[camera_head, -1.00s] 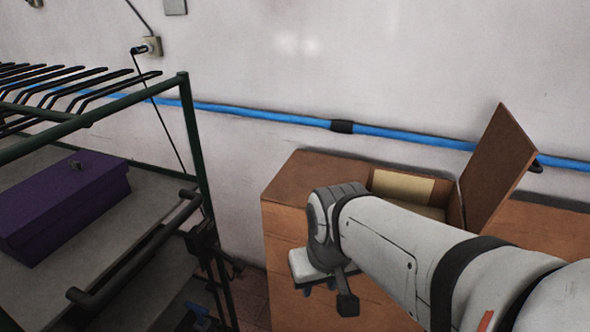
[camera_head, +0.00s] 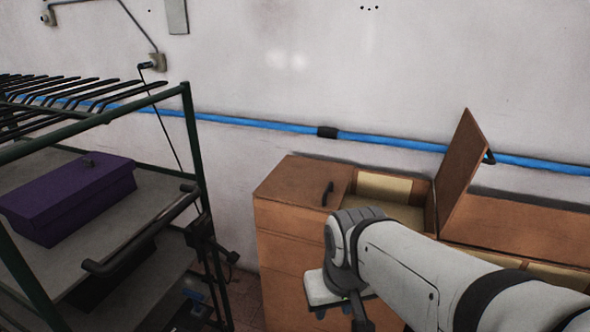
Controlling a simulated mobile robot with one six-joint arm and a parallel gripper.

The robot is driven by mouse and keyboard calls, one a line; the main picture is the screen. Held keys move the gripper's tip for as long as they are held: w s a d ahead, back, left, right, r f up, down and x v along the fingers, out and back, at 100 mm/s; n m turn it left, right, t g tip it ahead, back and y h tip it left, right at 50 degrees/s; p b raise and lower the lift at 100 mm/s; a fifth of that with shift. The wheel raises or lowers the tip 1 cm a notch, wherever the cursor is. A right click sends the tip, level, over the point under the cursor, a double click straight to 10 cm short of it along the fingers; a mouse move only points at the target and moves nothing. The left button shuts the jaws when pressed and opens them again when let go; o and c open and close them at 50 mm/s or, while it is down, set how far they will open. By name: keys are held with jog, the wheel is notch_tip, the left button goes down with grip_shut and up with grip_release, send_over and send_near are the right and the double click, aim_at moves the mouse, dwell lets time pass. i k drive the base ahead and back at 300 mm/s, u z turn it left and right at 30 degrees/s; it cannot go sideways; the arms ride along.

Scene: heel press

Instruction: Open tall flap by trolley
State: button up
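A brown wooden cabinet (camera_head: 282,220) stands against the wall, right of the trolley. Its left top lid (camera_head: 300,180), on the trolley side, lies closed and flat, with a black handle (camera_head: 328,193) near its right edge. Beside it is an open compartment (camera_head: 402,213) with a cream inside. A brown flap (camera_head: 462,165) stands raised at that compartment's right side, with a dark handle on its far face. My gripper (camera_head: 342,312) is in front of the cabinet, pointing down, below the lid's level and apart from the handle. Its fingertips are partly cut off by the lower picture edge.
The green-framed trolley (camera_head: 196,150) at left has a black push bar (camera_head: 140,232) facing the cabinet and carries a purple box (camera_head: 70,196). A narrow floor gap (camera_head: 245,295) separates trolley and cabinet. A blue pipe (camera_head: 260,123) runs along the wall behind.

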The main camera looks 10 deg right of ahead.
aim_at(315, 183)
jog(key=i, duration=0.85)
jog(key=u, duration=0.05)
